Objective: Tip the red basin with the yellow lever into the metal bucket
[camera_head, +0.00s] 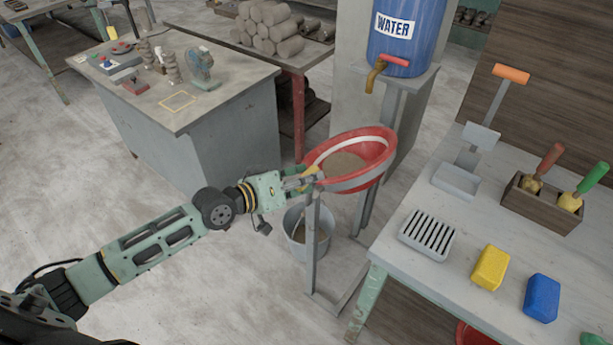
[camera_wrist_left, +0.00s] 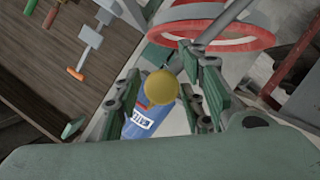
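The red basin (camera_head: 374,151) with a pale inner band hangs in a grey stand in the head view, tilted, with brownish content inside. It also shows at the top of the left wrist view (camera_wrist_left: 228,44). The metal bucket (camera_head: 298,238) stands on the floor below it, partly hidden by the stand's post. My left gripper (camera_head: 302,180) is at the yellow lever (camera_head: 313,171), beside the basin's left rim. In the left wrist view the lever's round yellow knob (camera_wrist_left: 161,87) sits between the spread fingers, with visible gaps; contact is unclear. My right gripper is not in view.
A blue water barrel (camera_head: 405,35) with a tap stands behind the basin. A pale table (camera_head: 410,275) at the right holds a soap rack, yellow and blue blocks and a wooden tool box. A grey workbench (camera_head: 215,110) stands behind my left arm. Open floor lies at the left.

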